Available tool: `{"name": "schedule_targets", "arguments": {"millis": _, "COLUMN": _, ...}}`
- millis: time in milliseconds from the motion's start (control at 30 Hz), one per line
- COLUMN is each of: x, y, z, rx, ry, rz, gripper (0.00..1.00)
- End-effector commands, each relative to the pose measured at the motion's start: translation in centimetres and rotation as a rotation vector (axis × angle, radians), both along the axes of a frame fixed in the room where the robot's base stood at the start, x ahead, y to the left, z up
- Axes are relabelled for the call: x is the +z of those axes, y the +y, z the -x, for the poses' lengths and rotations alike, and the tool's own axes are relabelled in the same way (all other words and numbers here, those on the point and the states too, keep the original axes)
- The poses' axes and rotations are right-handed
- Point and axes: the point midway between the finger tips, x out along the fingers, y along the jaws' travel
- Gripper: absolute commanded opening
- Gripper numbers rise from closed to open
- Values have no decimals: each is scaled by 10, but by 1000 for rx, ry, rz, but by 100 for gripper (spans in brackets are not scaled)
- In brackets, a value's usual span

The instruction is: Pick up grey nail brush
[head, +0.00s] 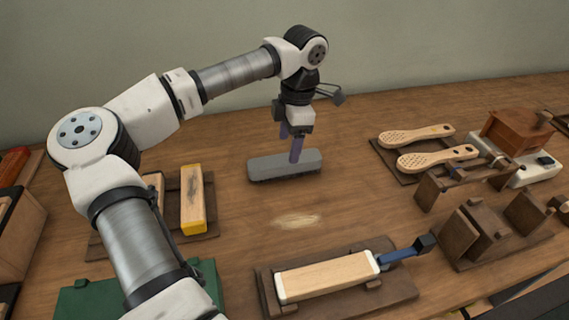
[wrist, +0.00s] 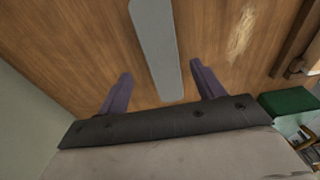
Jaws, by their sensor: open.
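The grey nail brush (head: 270,167) lies on the wooden table, bristles down, its long side running roughly left to right in the head view. My gripper (head: 291,146) is over it, pointing down, with one purple finger in front of the brush and the other behind it. In the wrist view the brush's grey back (wrist: 157,45) lies between the two spread fingers of my gripper (wrist: 160,85), with a gap on each side. The gripper is open and holds nothing. Whether the fingertips reach down to the brush's sides is hard to tell.
Two wooden paddle brushes (head: 418,135) lie on a dark board at the right. Wooden fixtures (head: 470,232) stand nearer. A yellow-ended block (head: 193,200) lies to the left. The table around the grey brush is clear.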

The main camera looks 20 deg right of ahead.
Motion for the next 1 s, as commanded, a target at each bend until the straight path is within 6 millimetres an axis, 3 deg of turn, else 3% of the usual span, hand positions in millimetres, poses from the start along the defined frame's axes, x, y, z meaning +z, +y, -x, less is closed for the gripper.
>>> {"name": "schedule_targets", "arguments": {"millis": 167, "x": -12, "y": 4, "z": 2, "rx": 0, "ry": 1, "rz": 0, "gripper": 67}}
{"name": "schedule_targets", "arguments": {"millis": 433, "x": -49, "y": 12, "z": 6, "rx": 0, "ry": 2, "rz": 0, "gripper": 67}}
{"name": "schedule_targets", "arguments": {"millis": 733, "x": -55, "y": 12, "z": 5, "rx": 0, "ry": -1, "rz": 1, "gripper": 67}}
{"name": "schedule_targets", "arguments": {"millis": 1000, "x": -55, "y": 12, "z": 5, "rx": 0, "ry": -1, "rz": 1, "gripper": 33}}
